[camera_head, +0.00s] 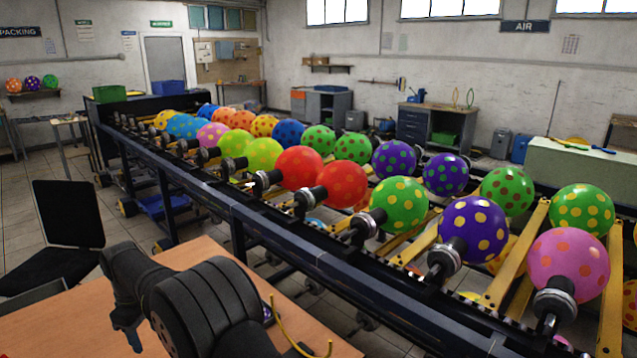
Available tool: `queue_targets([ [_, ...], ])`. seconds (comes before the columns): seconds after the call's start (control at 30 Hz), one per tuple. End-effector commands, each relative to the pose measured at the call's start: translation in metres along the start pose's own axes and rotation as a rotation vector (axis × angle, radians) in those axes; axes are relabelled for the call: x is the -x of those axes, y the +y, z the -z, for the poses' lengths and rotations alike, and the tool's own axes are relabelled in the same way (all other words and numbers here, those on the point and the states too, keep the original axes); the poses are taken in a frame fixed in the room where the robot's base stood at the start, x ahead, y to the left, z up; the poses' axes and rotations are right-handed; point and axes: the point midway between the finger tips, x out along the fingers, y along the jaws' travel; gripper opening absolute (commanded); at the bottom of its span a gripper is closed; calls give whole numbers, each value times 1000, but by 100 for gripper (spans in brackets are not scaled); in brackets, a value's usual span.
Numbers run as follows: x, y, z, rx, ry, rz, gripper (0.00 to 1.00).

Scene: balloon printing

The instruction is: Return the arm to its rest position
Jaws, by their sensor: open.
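My black arm (205,305) is folded low over the wooden table at the bottom left. My gripper (126,332) seems to be the small grey-blue end hanging down at the arm's left side. It is small and partly hidden behind my arm links. It is open, and I see nothing held in it. It is apart from the balloons and the conveyor.
The wooden table (190,252) lies under my arm. A dark conveyor rail (262,222) runs diagonally behind it, carrying several spotted balloons on black holders, including a pink one (568,266) at right. A black chair (68,215) stands at left. A thin yellow curved piece (283,325) is beside my arm.

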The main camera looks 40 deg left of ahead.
Motion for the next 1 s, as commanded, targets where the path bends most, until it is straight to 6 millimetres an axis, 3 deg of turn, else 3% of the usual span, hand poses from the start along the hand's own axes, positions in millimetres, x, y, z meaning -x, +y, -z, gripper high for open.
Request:
queue_targets([
  [0.3,-65,0,0,0,-2,1,52],
  [0.5,-97,0,0,0,-1,1,52],
  [0.7,-113,0,0,0,0,0,52],
  [1.0,-116,0,0,0,1,0,52],
])
